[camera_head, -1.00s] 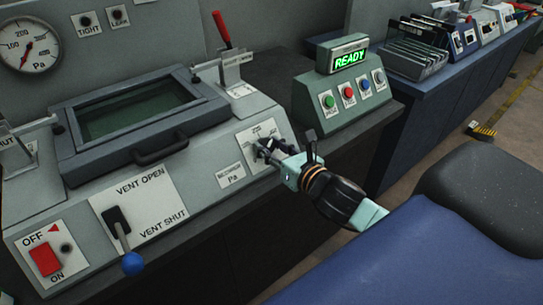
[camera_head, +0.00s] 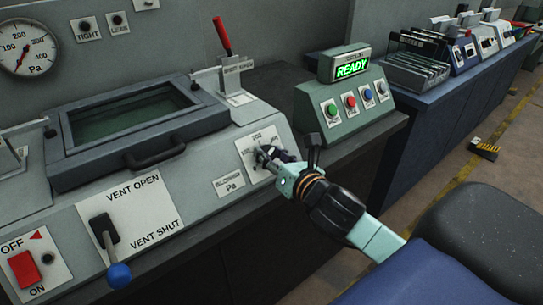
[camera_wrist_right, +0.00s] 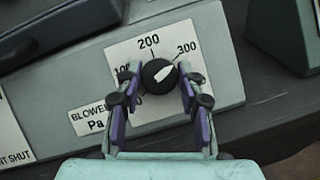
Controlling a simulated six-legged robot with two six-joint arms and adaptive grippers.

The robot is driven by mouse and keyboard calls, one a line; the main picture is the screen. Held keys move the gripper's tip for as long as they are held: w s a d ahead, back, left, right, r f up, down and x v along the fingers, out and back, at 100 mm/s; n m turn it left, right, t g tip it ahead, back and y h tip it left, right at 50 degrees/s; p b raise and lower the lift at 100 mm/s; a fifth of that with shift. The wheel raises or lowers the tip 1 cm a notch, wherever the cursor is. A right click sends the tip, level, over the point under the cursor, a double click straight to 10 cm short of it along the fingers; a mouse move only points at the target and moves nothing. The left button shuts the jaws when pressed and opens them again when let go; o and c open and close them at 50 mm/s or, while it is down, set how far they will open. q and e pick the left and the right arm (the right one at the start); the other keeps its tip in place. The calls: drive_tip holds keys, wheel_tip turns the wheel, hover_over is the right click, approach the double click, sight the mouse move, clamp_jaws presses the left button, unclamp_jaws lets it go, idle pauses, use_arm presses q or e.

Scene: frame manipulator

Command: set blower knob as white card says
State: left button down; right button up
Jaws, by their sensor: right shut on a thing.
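The blower knob (camera_wrist_right: 158,74) is black with a white pointer. Its dial plate (camera_wrist_right: 128,54) is white and marked 200 at the top and 300 at the upper right; a lower mark at left is partly hidden. The pointer is turned to the upper right, towards 300. My right gripper (camera_wrist_right: 159,86) is shut on the knob, one finger on each side. In the head view it meets the dial on the sloping panel (camera_head: 190,160). A white label (camera_wrist_right: 92,118) beside the dial reads "BLOWER Pa". I see no card with a readable setting. My left gripper is out of view.
A vent lever (camera_head: 118,272) with a blue ball, a red OFF/ON switch (camera_head: 24,269) and a handled window (camera_head: 140,120) are on the same machine. A green box (camera_head: 352,100) reading READY stands to the right. A pressure gauge (camera_head: 28,46) is at upper left.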

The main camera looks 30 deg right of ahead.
drive_tip(key=o, duration=1.2)
drive_tip(key=shift+s, duration=0.1)
